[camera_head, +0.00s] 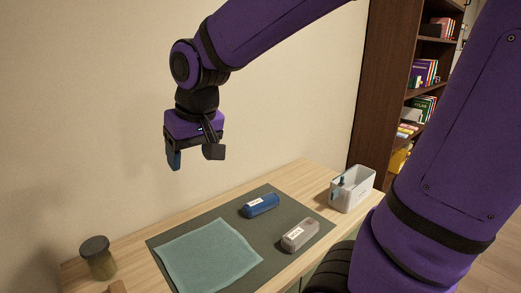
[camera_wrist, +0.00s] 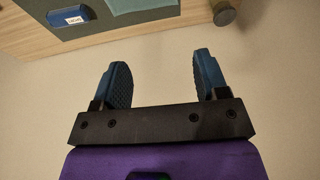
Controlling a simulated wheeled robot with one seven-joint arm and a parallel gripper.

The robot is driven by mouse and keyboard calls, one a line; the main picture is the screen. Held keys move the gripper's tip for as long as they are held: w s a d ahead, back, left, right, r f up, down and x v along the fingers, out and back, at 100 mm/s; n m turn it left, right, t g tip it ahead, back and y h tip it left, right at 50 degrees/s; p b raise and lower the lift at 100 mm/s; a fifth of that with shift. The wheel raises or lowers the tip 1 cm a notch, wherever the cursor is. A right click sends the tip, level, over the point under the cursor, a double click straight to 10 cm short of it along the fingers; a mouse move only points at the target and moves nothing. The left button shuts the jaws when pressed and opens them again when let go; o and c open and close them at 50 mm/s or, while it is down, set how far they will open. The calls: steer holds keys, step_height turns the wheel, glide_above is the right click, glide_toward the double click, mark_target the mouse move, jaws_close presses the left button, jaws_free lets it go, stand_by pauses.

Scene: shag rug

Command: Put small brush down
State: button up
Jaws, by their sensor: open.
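My gripper (camera_head: 194,157) is open and empty, raised well above the table near the wall. Its two blue fingertips are spread apart in the wrist view (camera_wrist: 161,64), with nothing between them. No object is clearly recognizable as a small brush. A blue block-like object (camera_head: 261,206) with a white label lies on the dark mat and also shows in the wrist view (camera_wrist: 66,18). A grey labelled object (camera_head: 300,236) lies on the mat nearer the front. A teal item stands in the light grey bin (camera_head: 362,189); I cannot tell what it is.
The dark mat (camera_head: 165,245) covers the middle of the wooden table (camera_head: 290,180). A teal cloth (camera_head: 208,256) lies on the mat. A dark-lidded jar (camera_head: 99,260) stands at the left. A bookshelf (camera_head: 385,80) stands behind at the right. The air around my gripper is clear.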

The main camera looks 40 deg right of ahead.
steer(key=s+d+r+t, duration=0.1)
steer(key=s+d, duration=0.2)
steer(key=s, duration=0.3)
steer(key=s+d+r, duration=0.2)
steer(key=s+d, duration=0.1)
steer(key=s, duration=0.4)
steer(key=shift+s+r+t+h, duration=0.15)
steer(key=shift+t+h, duration=0.15)
steer(key=shift+t, duration=0.1)
stand_by(0.5)
